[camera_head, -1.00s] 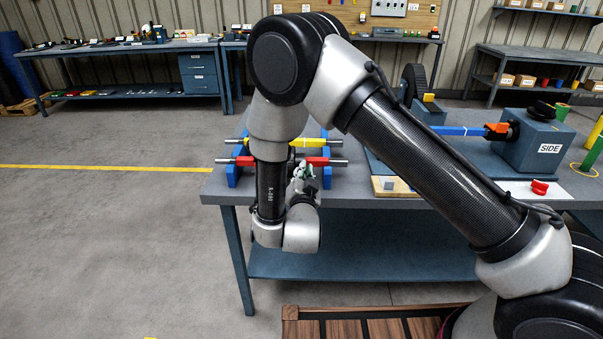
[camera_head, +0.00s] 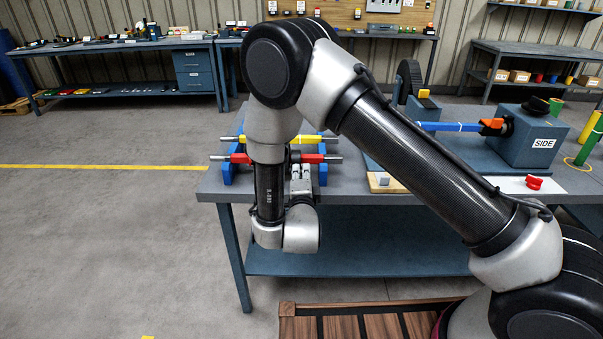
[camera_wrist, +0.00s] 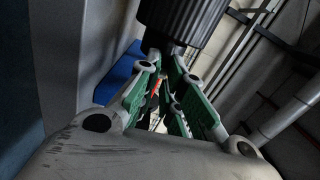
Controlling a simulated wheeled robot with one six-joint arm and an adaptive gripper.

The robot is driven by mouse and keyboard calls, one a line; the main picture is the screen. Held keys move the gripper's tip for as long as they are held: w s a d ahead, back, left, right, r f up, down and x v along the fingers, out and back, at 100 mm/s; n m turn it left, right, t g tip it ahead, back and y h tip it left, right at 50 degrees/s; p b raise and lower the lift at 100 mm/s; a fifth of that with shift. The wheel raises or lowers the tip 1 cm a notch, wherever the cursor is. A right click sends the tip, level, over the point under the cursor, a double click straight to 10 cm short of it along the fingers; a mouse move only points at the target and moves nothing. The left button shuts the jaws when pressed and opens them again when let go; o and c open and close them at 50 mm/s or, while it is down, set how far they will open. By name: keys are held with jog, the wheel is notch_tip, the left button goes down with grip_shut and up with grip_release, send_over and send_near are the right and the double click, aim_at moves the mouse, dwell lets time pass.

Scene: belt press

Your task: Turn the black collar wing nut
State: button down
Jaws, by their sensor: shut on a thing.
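My gripper (camera_head: 300,172) is under the front rod on the table, partly hidden behind my own wrist in the head view. In the wrist view its green-sided fingers (camera_wrist: 167,62) reach up to a black ribbed collar (camera_wrist: 182,18). They are shut at its underside, on what seems to be its wing nut; the nut itself is mostly hidden between the fingertips. In the head view the black collar is largely hidden by my arm. Red parts (camera_head: 308,158) show on the front rod on both sides of my arm.
Blue stands (camera_head: 228,172) hold the front rod and a rear rod with a yellow part (camera_head: 312,140). Open floor lies left.

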jog(key=shift+a+m, duration=0.1)
jog(key=shift+m, duration=0.4)
jog(key=c, duration=1.5)
grip_release()
jog(key=shift+c, duration=0.2)
jog(key=shift+f, duration=0.1)
jog(key=s, duration=0.7)
jog(key=shift+s, duration=0.25)
